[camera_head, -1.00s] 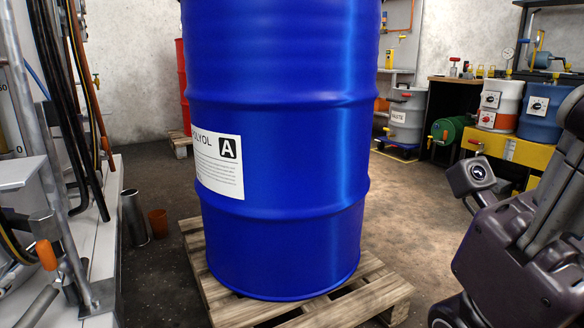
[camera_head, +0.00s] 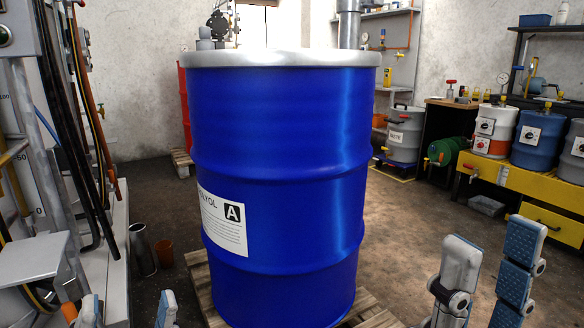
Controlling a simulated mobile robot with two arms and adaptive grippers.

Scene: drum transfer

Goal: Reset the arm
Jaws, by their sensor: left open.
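A large blue drum (camera_head: 280,150) stands upright on a wooden pallet (camera_head: 200,275) in the middle of the head view. It has a silvery top rim (camera_head: 280,60) and a white label marked A (camera_head: 224,222). My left gripper (camera_head: 127,308) shows only its two fingertips at the bottom left edge; they are apart with nothing between them. My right gripper (camera_head: 491,243) stands at the lower right with its fingers pointing up, apart and empty. Both grippers appear clear of the drum. The rest of both arms is out of view.
A rack with hoses (camera_head: 75,130) and a white ledge (camera_head: 30,255) line the left side. A metal cylinder (camera_head: 142,250) and an orange cup (camera_head: 164,252) stand on the floor. A yellow bench (camera_head: 530,185) with containers is at the right. Floor between the drum and bench is clear.

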